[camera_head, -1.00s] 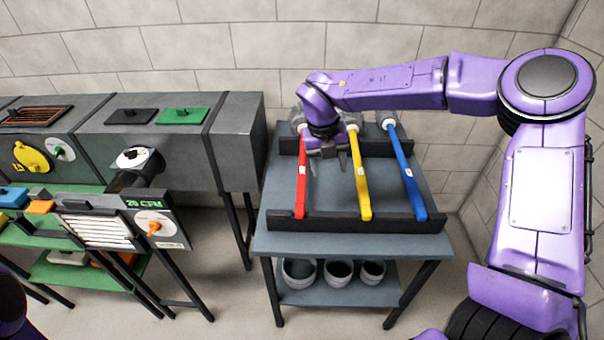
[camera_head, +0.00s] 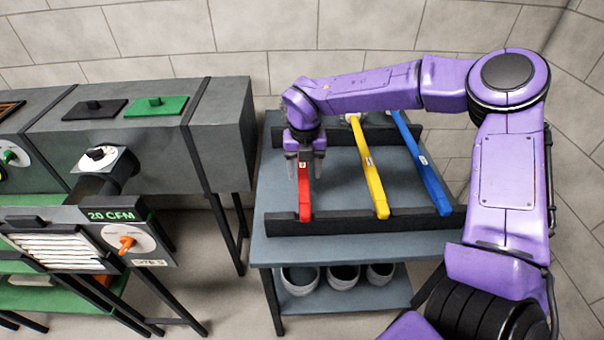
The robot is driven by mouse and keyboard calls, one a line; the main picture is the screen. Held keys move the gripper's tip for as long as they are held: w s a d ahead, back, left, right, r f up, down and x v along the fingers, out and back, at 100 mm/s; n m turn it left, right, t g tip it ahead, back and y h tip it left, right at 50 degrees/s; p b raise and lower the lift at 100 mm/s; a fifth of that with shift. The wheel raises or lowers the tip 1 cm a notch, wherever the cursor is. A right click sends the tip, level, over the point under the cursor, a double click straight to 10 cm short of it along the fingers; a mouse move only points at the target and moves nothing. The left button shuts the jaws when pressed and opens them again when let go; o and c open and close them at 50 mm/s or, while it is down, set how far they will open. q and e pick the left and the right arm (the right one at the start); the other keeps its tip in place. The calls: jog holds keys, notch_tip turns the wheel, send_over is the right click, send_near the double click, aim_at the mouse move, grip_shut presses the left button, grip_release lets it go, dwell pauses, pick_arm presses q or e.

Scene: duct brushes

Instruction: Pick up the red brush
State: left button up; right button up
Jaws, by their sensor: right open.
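The red brush (camera_head: 304,203) lies on the grey table at the left of three brushes, its near handle end resting on the black front rail. My right gripper (camera_head: 304,172) is open above the red handle, with a finger on either side of it in the picture. I cannot tell how far above the handle the fingertips are. The gripper and wrist hide the far part of the red brush, including its head. My left gripper is not in view.
A yellow brush (camera_head: 371,178) and a blue brush (camera_head: 423,167) lie to the right on the same rack table (camera_head: 350,248). Several grey pots (camera_head: 344,276) stand on the shelf below. A grey duct (camera_head: 221,150) stands close on the left.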

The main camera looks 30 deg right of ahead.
aim_at(304, 180)
notch_tip(304, 180, down, 4)
jog(key=shift+w+r+p, duration=0.1)
jog(key=shift+p, duration=0.3)
jog(key=shift+w+f, duration=0.1)
jog(key=shift+f, duration=0.15)
grip_shut()
